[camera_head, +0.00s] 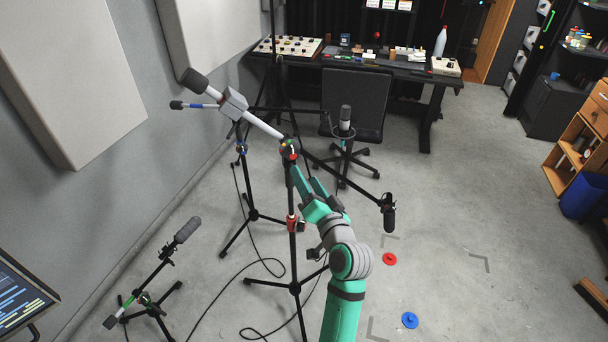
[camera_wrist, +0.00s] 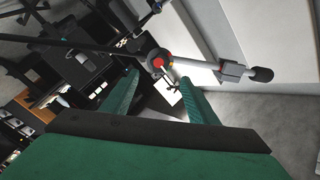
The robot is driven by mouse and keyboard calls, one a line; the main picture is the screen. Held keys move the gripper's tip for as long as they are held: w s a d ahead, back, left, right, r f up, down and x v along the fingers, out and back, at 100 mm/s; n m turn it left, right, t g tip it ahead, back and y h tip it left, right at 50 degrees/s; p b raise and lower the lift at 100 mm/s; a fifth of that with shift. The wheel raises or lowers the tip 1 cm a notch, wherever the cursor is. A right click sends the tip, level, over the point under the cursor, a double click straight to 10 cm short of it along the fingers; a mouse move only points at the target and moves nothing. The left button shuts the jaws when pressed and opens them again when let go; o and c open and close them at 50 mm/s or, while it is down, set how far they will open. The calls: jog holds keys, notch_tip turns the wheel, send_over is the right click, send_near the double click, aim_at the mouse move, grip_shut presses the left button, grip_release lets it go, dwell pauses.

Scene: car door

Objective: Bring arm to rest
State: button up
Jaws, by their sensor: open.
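My gripper (camera_head: 307,178) reaches up from my green arm, near the top of the central black microphone stand (camera_head: 293,245). Its two green fingers are spread apart in the wrist view (camera_wrist: 157,82), with nothing held between them. The stand's joint with a red knob (camera_head: 291,150) lies just past the fingertips. The red knob shows in the wrist view (camera_wrist: 159,63) between and beyond the tips; I cannot tell whether a finger touches it.
Other microphone stands surround the arm, one low at left (camera_head: 150,300). A microphone (camera_head: 389,215) hangs on a boom at right. A black chair (camera_head: 353,105) and desk (camera_head: 420,75) stand behind. Cables and red (camera_head: 390,259) and blue (camera_head: 410,320) discs lie on the floor, mostly clear at right.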

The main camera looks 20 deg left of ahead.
jog(key=shift+s+f, duration=0.1)
dwell(0.4)
jog(key=s+d+f+m+t+h, duration=0.1)
jog(key=s+d+f+h, duration=0.4)
jog(key=s+f, duration=0.55)
jog(key=s+d+f+m+h, duration=0.1)
jog(key=s+d+f+h, duration=0.2)
jog(key=s+d+f, duration=0.55)
jog(key=s+d+n+h, duration=0.2)
jog(key=s+n, duration=0.2)
jog(key=s, duration=2.4)
jog(key=shift+d+h, duration=0.2)
jog(key=shift+h, duration=0.1)
jog(key=shift+r, duration=0.1)
